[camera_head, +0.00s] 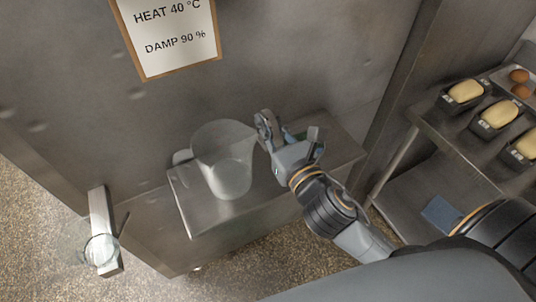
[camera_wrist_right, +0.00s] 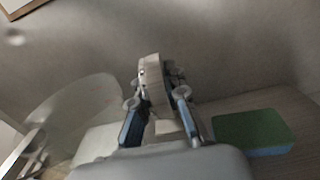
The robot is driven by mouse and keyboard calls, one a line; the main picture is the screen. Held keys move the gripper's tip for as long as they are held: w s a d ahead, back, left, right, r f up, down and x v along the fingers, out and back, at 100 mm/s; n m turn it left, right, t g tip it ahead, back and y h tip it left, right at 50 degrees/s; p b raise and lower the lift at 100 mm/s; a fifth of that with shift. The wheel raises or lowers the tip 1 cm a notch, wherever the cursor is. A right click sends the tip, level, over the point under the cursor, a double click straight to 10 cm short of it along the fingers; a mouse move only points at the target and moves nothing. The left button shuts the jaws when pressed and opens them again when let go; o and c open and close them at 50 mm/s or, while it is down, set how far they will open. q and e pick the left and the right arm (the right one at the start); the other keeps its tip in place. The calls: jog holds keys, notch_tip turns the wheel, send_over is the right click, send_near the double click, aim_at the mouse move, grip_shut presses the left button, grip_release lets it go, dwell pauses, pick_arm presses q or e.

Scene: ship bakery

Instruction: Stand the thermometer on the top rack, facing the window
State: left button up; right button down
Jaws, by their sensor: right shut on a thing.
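My right gripper (camera_head: 268,130) is just right of the clear jug, above a metal shelf, in the head view. In the right wrist view my right gripper (camera_wrist_right: 158,100) is shut on a pale, narrow thing (camera_wrist_right: 152,82), seen nearly edge-on, with a small dark mark on its side. It is probably the thermometer, but its face does not show. It is held up in front of the grey metal wall, and I cannot tell whether it touches anything. My left gripper is out of view. Neither a window nor a top rack can be made out.
The clear jug (camera_head: 225,165) stands on the metal shelf (camera_head: 200,215); it also shows in the wrist view (camera_wrist_right: 75,115). A green and blue sponge (camera_wrist_right: 252,132) lies right of the gripper. Filled loaf tins (camera_head: 497,115) stand right. A sign (camera_head: 172,38) hangs above. A pale handle (camera_head: 98,225) juts out left.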

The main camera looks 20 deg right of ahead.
notch_tip(320, 180, down, 4)
jog(key=shift+s+r+b, duration=0.1)
jog(key=shift+b, duration=0.25)
notch_tip(320, 180, down, 4)
jog(key=shift+f+b, duration=0.1)
jog(key=shift+b, duration=0.5)
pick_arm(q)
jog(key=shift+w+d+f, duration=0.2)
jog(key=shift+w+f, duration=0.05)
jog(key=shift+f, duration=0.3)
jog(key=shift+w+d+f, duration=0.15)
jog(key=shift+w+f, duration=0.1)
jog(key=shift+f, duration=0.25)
pick_arm(e)
jog(key=c, duration=1.8)
grip_release()
jog(key=shift+f, duration=0.15)
jog(key=o, duration=0.4)
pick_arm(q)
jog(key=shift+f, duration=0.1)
pick_arm(e)
jog(key=shift+o, duration=0.2)
jog(key=shift+r, duration=0.2)
